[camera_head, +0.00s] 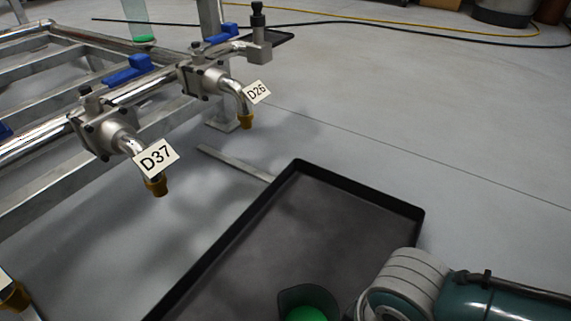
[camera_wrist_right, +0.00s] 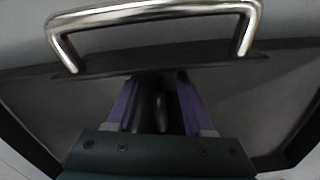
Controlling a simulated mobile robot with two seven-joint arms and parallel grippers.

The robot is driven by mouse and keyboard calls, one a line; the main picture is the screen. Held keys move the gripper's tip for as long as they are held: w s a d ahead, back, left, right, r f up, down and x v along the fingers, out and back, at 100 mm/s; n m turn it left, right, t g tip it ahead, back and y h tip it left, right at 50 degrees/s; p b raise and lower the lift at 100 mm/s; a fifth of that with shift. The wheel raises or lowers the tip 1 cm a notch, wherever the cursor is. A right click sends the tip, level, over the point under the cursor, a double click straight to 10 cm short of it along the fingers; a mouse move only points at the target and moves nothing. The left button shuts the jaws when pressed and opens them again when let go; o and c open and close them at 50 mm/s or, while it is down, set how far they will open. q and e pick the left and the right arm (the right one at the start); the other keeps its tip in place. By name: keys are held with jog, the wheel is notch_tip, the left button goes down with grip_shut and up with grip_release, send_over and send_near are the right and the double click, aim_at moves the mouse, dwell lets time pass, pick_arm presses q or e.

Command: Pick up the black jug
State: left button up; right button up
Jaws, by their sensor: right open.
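The black jug (camera_head: 284,300) is at the bottom edge of the head view, inside the black tray (camera_head: 412,212). Something bright green shows inside its opening, and its lower part is cut off by the frame. In the right wrist view, my right gripper (camera_wrist_right: 158,84) is open, with two purple-padded fingers. A dark shape (camera_wrist_right: 160,108) stands between the fingers; it may be part of the jug, but I cannot tell if they touch it. My right gripper is not visible in the head view, only its arm at the bottom right. My left gripper is not in view.
A metal pipe frame with blue-handled valves and brass-tipped outlets stands at the left. Its tags read D37 (camera_head: 157,158) and D26 (camera_head: 258,92). A flat metal strip (camera_head: 235,163) lies behind the tray. The grey floor at the right is mostly clear; a yellow hose (camera_head: 330,15) crosses the back.

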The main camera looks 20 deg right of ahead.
jog(key=shift+w, duration=0.1)
jog(key=shift+c, duration=0.7)
grip_shut()
dwell(0.6)
